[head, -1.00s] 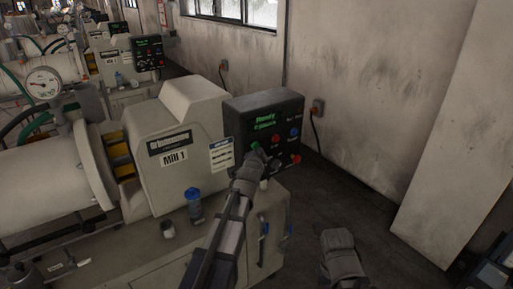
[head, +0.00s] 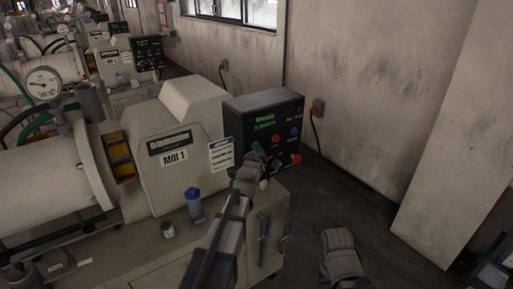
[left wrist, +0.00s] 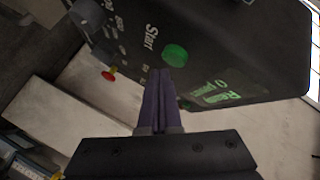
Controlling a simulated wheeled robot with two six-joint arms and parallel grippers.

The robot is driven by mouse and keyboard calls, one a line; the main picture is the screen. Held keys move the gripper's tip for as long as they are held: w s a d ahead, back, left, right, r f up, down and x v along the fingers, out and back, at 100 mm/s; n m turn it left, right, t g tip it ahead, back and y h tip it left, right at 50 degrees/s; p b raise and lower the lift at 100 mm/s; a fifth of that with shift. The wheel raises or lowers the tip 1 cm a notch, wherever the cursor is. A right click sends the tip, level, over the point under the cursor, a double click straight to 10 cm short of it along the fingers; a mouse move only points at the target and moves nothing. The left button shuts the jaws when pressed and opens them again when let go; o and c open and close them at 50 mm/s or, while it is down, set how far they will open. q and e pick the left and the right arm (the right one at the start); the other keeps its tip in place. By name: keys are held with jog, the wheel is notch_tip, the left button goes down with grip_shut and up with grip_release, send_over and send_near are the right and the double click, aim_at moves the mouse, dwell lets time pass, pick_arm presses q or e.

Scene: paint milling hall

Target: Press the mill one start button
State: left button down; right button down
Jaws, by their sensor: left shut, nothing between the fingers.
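The Mill 1 machine (head: 178,135) has a dark control box (head: 235,120) at its right end. The box's display shows green text that seems to read "Ready". The green start button (head: 255,146) is on the box's front face. In the left wrist view the green button (left wrist: 175,54) sits beside the word "Start". My left gripper (head: 251,160) is shut and empty, just in front of and below the button. In the left wrist view its closed fingertips (left wrist: 158,73) are close to the button; the button's face is uncovered and a small gap seems to show.
A red button (head: 276,140), a blue button (head: 294,132) and a red knob (head: 295,159) share the panel. A stained wall (head: 375,90) is behind; floor to the right is open.

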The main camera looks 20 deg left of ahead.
pick_arm(q)
jog(key=shift+w+a, duration=0.1)
dwell(0.5)
jog(key=shift+w+a, duration=0.2)
jog(key=shift+a, duration=0.05)
jog(key=shift+w+a, duration=0.3)
jog(key=shift+a, duration=0.1)
dwell(0.8)
jog(key=shift+s+d, duration=0.6)
jog(key=shift+d, duration=0.1)
dwell(0.3)
jog(key=s+d, duration=0.1)
jog(key=d, duration=0.1)
jog(key=s+d, duration=0.2)
dwell(0.5)
dwell(0.5)
